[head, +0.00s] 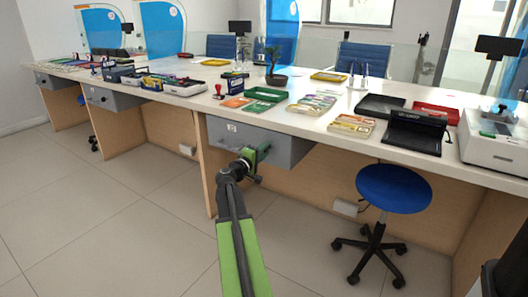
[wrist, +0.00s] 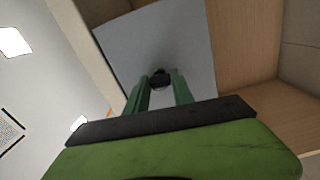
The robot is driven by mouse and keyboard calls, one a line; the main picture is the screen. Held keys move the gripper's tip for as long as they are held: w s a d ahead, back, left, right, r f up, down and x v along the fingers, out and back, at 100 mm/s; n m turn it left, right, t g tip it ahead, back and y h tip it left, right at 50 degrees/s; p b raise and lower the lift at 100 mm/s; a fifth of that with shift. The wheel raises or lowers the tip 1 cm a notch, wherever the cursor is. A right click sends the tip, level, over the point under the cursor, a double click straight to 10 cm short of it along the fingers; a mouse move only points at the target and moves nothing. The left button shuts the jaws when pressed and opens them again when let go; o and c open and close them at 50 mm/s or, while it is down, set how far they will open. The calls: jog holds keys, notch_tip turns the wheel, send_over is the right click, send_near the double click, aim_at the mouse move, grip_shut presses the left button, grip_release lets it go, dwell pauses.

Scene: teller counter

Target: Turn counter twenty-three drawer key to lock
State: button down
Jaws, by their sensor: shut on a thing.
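A grey drawer (head: 222,141) hangs under the counter, with a small white label (head: 231,128) too small to read. My gripper (head: 262,153) is at its front face, right of the label. In the wrist view, the green fingers of my gripper (wrist: 160,84) are shut on a small dark key (wrist: 160,76) at the grey drawer face (wrist: 125,50). The key is mostly hidden between the fingers, and its turn angle cannot be told. In the head view my gripper hides the key.
Two more grey drawers (head: 110,98) (head: 52,82) hang further left. A blue stool (head: 394,188) stands on the right. A wooden panel (head: 202,165) stands below the drawer's left end. The counter top (head: 290,115) holds trays and a plant (head: 275,70). The floor on the left is clear.

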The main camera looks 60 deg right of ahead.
jog(key=shift+n, duration=0.6)
jog(key=c, duration=1.1)
grip_release()
jog(key=a, duration=1.7)
jog(key=shift+a, duration=0.2)
